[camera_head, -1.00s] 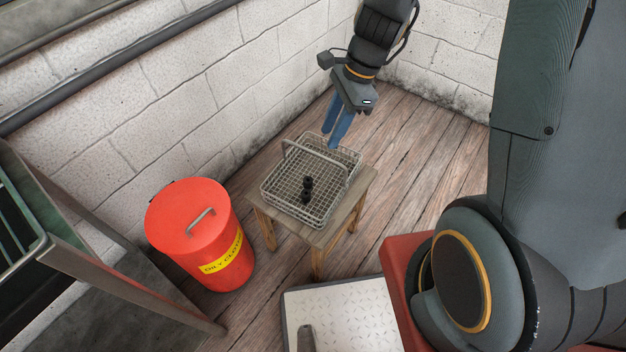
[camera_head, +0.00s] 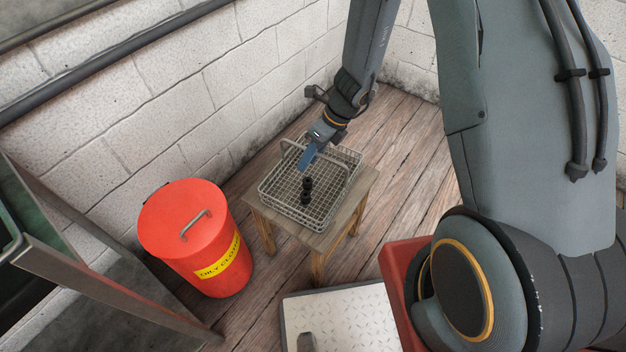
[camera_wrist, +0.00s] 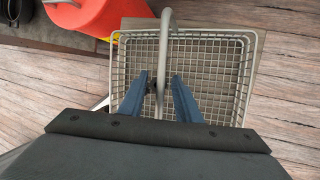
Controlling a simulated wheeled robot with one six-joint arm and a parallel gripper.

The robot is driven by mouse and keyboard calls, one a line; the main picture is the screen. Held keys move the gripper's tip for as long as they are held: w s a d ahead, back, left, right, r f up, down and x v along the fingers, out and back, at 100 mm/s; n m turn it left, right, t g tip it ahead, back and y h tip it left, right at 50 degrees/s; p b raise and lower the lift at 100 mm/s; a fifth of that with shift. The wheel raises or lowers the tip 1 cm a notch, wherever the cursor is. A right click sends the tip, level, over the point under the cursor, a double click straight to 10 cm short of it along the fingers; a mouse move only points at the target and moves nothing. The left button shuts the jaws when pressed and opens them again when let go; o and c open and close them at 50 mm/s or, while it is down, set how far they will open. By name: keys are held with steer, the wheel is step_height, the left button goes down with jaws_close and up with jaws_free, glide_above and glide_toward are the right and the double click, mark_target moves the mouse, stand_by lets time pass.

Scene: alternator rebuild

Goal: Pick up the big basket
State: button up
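The big basket (camera_head: 335,191) is a grey wire-mesh basket on a small wooden stool (camera_head: 345,214). Its arched handle stands up over the middle. In the wrist view my gripper (camera_wrist: 160,80) is open, one finger on each side of the handle, with gaps visible.
A red lidded bin (camera_head: 190,240) with a yellow label stands left of the stool and also shows in the wrist view (camera_wrist: 85,18). A metal-framed bench is at the far left. A white block wall is behind. A pale tread-plate surface (camera_head: 345,315) lies in front.

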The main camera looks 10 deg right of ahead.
steer(key=shift+x, duration=0.8)
steer(key=shift+f, duration=0.2)
jaws_close()
stand_by(1.4)
